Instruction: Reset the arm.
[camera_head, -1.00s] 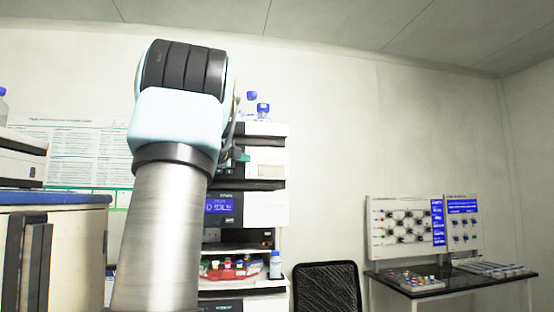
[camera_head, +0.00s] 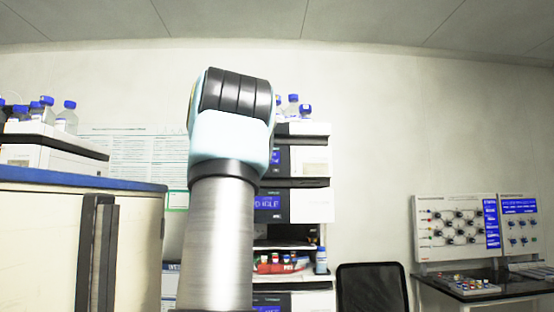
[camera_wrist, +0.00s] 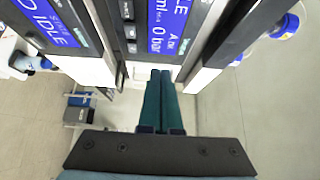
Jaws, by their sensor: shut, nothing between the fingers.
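My arm (camera_head: 222,225) rises in the middle of the head view, with a metal link and a pale blue and black joint at its top. The gripper end is hidden behind that joint in the head view. In the wrist view my gripper (camera_wrist: 158,78) shows as two dark green fingers lying side by side, shut and empty. The fingers point toward the column stack of instruments (camera_head: 300,195), whose blue screens reading IDLE (camera_wrist: 50,25) also show in the wrist view. I cannot tell how far the fingertips are from it.
A cabinet with a blue top edge (camera_head: 60,176) stands at left, with an instrument and blue-capped bottles (camera_head: 68,117) on it. A red tray of vials (camera_head: 278,266) sits in the stack. A black chair (camera_head: 372,288) and a table with panels (camera_head: 490,285) are at right.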

